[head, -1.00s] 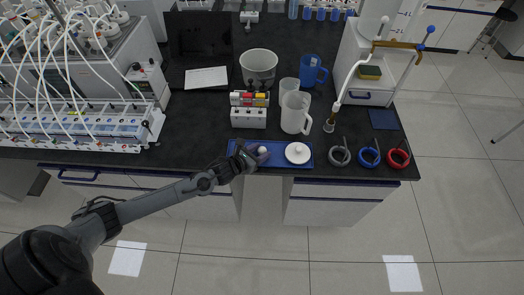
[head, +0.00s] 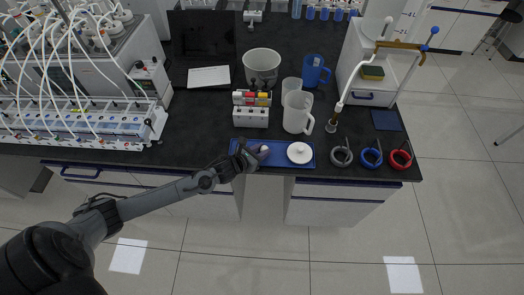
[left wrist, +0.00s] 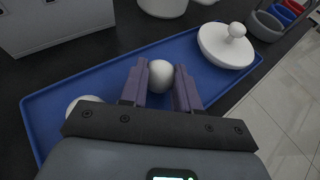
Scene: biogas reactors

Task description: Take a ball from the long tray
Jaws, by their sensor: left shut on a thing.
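The long tray (head: 278,163) is blue and lies along the front edge of the dark bench; it also shows in the left wrist view (left wrist: 60,104). A white ball (left wrist: 161,73) sits between the two fingers of my left gripper (left wrist: 161,84), which is shut on it over the tray. In the head view my left gripper (head: 258,151) is at the tray's left half. Another white round thing (left wrist: 84,103) shows partly at the tray's left end, mostly hidden behind my gripper. A white lid with a knob (head: 300,152) lies on the tray's right half. My right gripper is not in view.
Behind the tray stand a white pitcher (head: 297,112), a rack with coloured caps (head: 251,108) and a grey pot (head: 262,67). Grey, blue and red rings (head: 372,157) lie to the right. The tubed reactor bath (head: 75,121) is at left.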

